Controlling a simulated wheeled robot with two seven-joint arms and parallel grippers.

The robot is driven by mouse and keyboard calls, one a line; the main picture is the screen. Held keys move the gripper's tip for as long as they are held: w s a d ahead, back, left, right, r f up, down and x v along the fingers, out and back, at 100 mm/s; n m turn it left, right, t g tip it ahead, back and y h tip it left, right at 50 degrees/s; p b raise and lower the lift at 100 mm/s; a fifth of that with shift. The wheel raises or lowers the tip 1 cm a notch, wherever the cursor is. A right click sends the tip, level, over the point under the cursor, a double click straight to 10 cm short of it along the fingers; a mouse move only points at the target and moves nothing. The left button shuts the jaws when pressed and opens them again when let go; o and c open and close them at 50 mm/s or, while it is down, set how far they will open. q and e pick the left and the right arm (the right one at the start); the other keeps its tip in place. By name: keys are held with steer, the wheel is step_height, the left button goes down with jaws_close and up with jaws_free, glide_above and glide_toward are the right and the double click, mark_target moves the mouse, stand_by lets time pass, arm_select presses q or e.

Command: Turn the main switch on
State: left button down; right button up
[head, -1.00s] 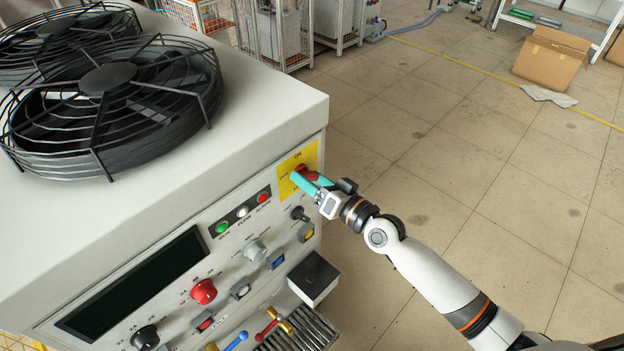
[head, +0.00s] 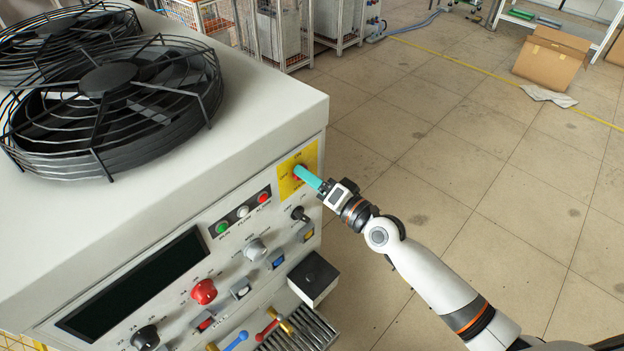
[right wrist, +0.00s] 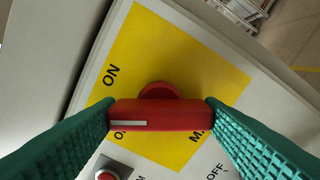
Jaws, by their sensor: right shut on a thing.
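My right gripper (head: 301,173) is at this plate in the head view. In the right wrist view its two green fingers (right wrist: 158,116) are shut on the two ends of the red handle. The white mark points left there, between the "ON" label and a partly hidden label starting with "O". In the head view the fingers hide most of the handle. My left gripper is not in view.
Below the plate, the panel (head: 225,255) carries indicator lights, knobs, a dark display (head: 133,284) and small buttons. A black box (head: 314,279) juts out lower down. Fans (head: 108,80) stand on top. The floor at right is clear up to a cardboard box (head: 548,57).

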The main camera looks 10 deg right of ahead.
steer(key=o, duration=1)
steer(key=shift+d, duration=0.1)
steer(key=shift+b+v, duration=1.65)
steer(key=shift+v, duration=4.3)
